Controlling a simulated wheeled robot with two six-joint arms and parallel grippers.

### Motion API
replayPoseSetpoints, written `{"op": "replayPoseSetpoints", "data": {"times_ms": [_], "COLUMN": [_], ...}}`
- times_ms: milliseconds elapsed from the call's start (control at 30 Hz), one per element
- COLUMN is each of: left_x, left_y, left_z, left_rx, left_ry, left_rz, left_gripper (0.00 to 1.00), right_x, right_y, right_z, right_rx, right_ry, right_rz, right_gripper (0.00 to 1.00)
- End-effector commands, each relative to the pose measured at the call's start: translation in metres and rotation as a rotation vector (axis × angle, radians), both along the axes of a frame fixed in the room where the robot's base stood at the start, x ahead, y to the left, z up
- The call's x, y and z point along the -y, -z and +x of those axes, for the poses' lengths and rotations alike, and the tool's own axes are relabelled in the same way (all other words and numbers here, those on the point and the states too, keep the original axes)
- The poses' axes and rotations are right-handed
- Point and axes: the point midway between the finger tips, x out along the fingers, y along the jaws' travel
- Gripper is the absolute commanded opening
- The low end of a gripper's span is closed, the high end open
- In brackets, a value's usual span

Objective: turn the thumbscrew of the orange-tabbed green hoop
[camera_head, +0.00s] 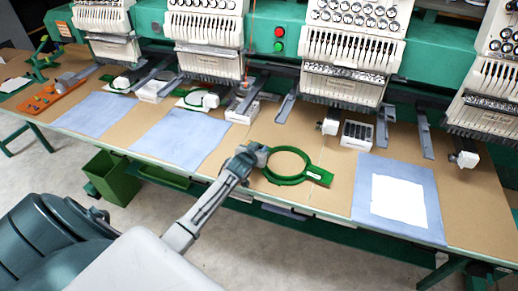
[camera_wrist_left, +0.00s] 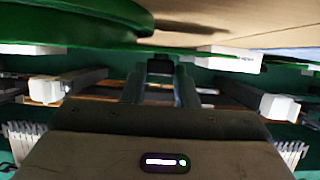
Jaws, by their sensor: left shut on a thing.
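A green hoop (camera_head: 288,181) lies on the brown worktable, left of a blue cloth with a white sheet. A flat green arm with a small white label (camera_head: 315,175) sticks out on its right; I cannot make out an orange tab. My left gripper (camera_head: 259,152) is at the hoop's left edge, low over the table, shut on what seems to be the thumbscrew, which its fingers hide. In the left wrist view, the fingers (camera_wrist_left: 160,82) show dark, with a green hoop (camera_wrist_left: 75,22) across the top left. My right gripper is not in view.
Embroidery machine heads (camera_head: 345,50) hang along the table's back. A white box with dark slots (camera_head: 357,134) stands behind the hoop. Blue cloths (camera_head: 180,138) lie left and right. An orange tray (camera_head: 52,98) is at far left. A green bin (camera_head: 112,178) stands on the floor.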

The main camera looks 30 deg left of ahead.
Motion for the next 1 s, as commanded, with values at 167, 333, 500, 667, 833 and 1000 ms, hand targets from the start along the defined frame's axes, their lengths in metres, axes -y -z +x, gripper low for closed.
{"op": "replayPoseSetpoints", "data": {"times_ms": [167, 333, 500, 667, 833, 1000], "left_x": [0.000, 0.000, 0.000, 0.000, 0.003, 0.009], "left_y": [0.000, 0.000, 0.000, 0.000, -0.005, -0.015], "left_z": [0.000, 0.000, 0.000, -0.002, -0.016, -0.042], "left_rx": [-0.001, -0.001, 0.000, -0.001, 0.001, 0.001], "left_ry": [0.000, 0.000, 0.000, 0.000, 0.001, 0.002], "left_rz": [0.000, 0.000, 0.000, 0.000, 0.002, 0.002], "left_gripper": [0.04, 0.49, 0.49, 0.49, 0.49, 0.49], "right_x": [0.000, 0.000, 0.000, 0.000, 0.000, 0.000], "right_y": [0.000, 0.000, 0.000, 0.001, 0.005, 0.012], "right_z": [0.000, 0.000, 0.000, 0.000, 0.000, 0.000], "right_rx": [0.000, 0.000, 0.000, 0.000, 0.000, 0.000], "right_ry": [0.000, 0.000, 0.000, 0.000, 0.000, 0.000], "right_rz": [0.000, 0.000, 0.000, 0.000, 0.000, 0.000], "right_gripper": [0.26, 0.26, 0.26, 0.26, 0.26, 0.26]}}
